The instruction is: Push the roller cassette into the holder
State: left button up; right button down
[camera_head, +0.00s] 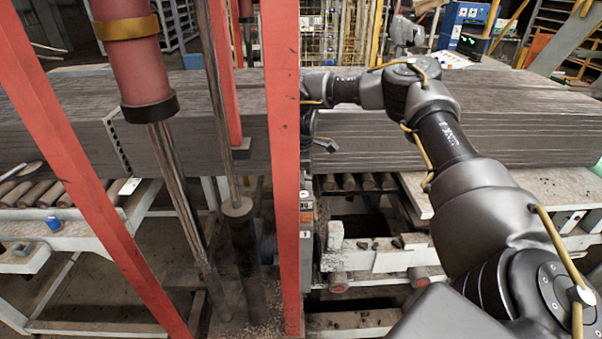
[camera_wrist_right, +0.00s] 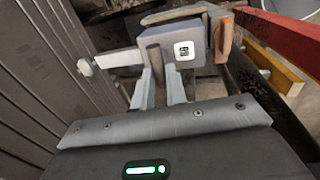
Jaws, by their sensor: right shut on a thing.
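My right gripper (camera_wrist_right: 160,86) is shut, with its two pale fingers close together on the near side of a grey box-shaped part with a white label (camera_wrist_right: 200,48). I take this part to be the roller cassette. A brown bar shows between and above the fingers, and a rust-brown piece sits at the part's right end. In the head view my right arm reaches to the red post, which hides the fingers and most of the cassette. I cannot clearly make out the holder or whether the cassette touches it. My left gripper is not in view.
Red posts (camera_head: 282,170) and a red cylinder (camera_head: 131,50) with shiny rods stand close in front. A long grey ribbed stack (camera_head: 500,110) runs behind my arm. A white frame (camera_head: 375,256) stands below it. Rollers (camera_head: 45,192) lie on the left bench.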

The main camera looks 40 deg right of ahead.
jog(key=shift+f, duration=0.45)
dwell(0.6)
jog(key=shift+s+f+b, duration=0.1)
jog(key=shift+f+b, duration=0.9)
jog(key=shift+f, duration=1.25)
dwell(0.8)
jog(key=c, duration=1.3)
grip_release()
jog(key=shift+c, duration=0.2)
jog(key=shift+r, duration=0.25)
notch_tip(320, 180, up, 10)
jog(key=s+a+b, duration=0.1)
jog(key=b, duration=0.1)
jog(key=shift+s+r, duration=0.15)
jog(key=shift+s, duration=0.15)
